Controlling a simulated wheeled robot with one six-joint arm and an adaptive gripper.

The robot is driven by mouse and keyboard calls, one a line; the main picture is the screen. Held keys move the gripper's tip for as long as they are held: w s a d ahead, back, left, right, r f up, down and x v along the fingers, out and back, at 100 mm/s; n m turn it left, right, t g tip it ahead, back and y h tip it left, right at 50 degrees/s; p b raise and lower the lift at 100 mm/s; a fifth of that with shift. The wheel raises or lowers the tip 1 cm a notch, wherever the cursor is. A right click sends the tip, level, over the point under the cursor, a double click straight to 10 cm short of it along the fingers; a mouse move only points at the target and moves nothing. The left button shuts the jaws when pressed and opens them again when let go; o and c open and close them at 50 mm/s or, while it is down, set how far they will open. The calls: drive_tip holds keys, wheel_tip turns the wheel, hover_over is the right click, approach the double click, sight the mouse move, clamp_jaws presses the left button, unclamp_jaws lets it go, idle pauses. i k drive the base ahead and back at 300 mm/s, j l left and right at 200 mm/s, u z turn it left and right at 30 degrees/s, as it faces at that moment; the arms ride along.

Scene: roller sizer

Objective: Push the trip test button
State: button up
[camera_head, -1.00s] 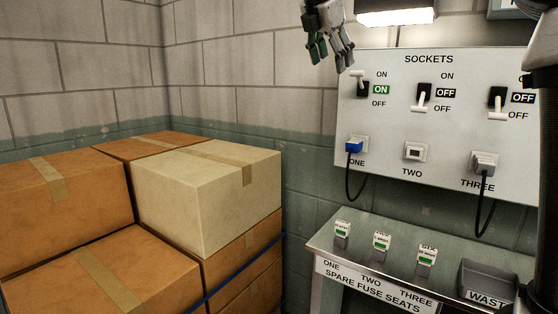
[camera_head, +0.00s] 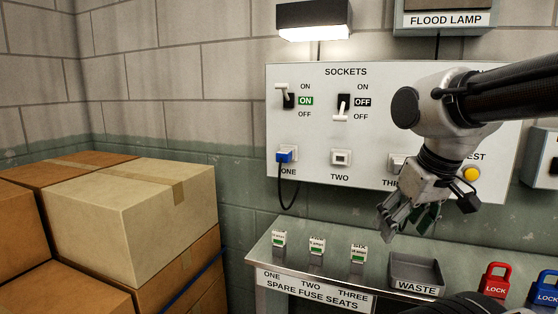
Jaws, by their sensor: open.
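A round yellow button (camera_head: 471,174) sits at the lower right of the white sockets panel (camera_head: 315,180), under a label of which only "EST" shows. My gripper (camera_head: 408,222) is open and empty, its fingers pointing down, to the left of and lower than the yellow button. It hangs in front of the panel's lower edge, above the waste tray, apart from the button in the picture. My arm and wrist cover the right part of the panel, including the third switch and part of the third socket.
A metal shelf holds several small fuses (camera_head: 316,246) and a grey waste tray (camera_head: 418,272). A red lock (camera_head: 495,280) and a blue lock (camera_head: 545,289) stand at the right. Cardboard boxes (camera_head: 120,220) fill the left. A lit lamp (camera_head: 315,22) is above the panel.

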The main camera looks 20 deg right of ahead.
sight(470, 173)
drive_tip(key=z, duration=1.3)
